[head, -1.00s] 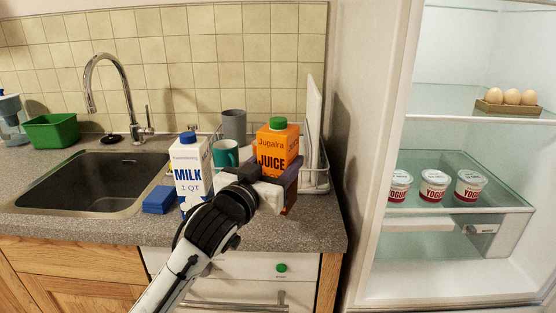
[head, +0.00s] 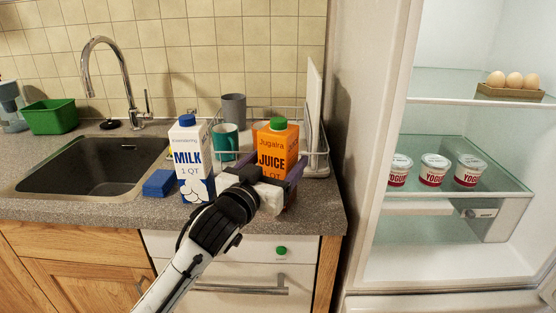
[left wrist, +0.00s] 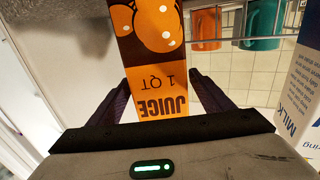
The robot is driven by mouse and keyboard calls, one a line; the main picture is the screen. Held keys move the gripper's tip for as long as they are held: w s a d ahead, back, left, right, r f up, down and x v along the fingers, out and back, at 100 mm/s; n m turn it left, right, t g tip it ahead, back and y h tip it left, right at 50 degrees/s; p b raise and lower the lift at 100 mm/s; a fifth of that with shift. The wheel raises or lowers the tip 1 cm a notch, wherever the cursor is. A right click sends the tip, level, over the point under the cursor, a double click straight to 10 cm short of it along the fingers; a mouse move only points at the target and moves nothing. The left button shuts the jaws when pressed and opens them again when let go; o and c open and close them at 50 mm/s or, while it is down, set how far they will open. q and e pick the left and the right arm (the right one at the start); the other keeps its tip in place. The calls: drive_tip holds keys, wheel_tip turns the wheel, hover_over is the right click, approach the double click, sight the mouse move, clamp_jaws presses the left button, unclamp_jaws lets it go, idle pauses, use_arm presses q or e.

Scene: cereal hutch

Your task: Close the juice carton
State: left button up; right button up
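The orange juice carton (head: 276,146) is upright at the front right of the counter, in front of the dish rack, with a green cap (head: 279,124) on top. I cannot tell how tight the cap is. My left gripper (head: 274,174) has its dark fingers on both sides of the carton's lower body and holds it. In the left wrist view the carton (left wrist: 160,80) is between the fingers of the gripper (left wrist: 163,88), and its cap is out of frame. The carton's base is partly hidden by the gripper. My right gripper is not in view.
A milk carton (head: 189,160) with a blue cap stands left of the juice, beside a blue sponge (head: 159,183). The dish rack (head: 316,152) holds a teal mug (head: 225,141) and a grey cup (head: 233,108). The sink (head: 88,165) is left; an open fridge (head: 460,235) is right.

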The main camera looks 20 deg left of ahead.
use_arm(q)
drive_tip(key=shift+r, duration=0.15)
drive_tip(key=s+a, duration=0.1)
drive_tip(key=s, duration=1.1)
drive_tip(key=shift+a, duration=0.2)
drive_tip(key=shift+w, duration=0.1)
